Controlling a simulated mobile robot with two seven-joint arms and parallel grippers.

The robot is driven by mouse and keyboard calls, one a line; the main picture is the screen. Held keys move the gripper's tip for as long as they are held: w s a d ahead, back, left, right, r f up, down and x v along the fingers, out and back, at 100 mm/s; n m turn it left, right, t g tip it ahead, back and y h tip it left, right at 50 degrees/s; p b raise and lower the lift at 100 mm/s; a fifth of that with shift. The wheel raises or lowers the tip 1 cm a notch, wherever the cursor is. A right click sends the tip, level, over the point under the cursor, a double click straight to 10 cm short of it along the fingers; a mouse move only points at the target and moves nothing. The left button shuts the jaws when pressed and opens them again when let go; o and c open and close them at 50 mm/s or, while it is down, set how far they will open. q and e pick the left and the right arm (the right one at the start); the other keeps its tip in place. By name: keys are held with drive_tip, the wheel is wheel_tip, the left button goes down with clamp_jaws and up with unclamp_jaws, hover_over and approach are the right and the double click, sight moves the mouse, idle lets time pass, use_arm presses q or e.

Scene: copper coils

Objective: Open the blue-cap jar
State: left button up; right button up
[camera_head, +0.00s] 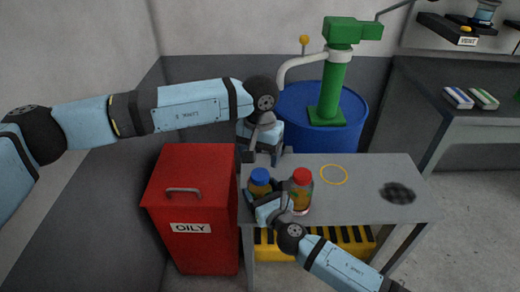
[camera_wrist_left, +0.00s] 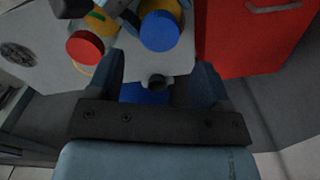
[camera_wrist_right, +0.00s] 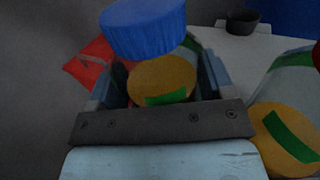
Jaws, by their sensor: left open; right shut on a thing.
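The blue-cap jar (camera_head: 260,176) stands at the left end of the grey table (camera_head: 370,208). Its blue cap (camera_wrist_right: 143,30) is on, above a yellow body with a green label in the right wrist view. My right gripper (camera_wrist_right: 160,78) is shut on the jar's body, below the cap. My left gripper (camera_head: 262,157) is open and empty, pointing down just behind the jar. In the left wrist view the blue cap (camera_wrist_left: 160,30) lies beyond the open fingers, apart from them.
A red-cap jar (camera_head: 302,178) stands close to the right of the blue-cap jar. A small dark cup (camera_wrist_right: 242,22) sits on the table behind. A red bin (camera_head: 190,200) adjoins the table's left. A blue drum with a green pump (camera_head: 328,90) stands behind.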

sight(260, 174)
use_arm(q)
wheel_tip(260, 174, down, 7)
drive_tip(key=shift+r, duration=0.1)
idle(0.3)
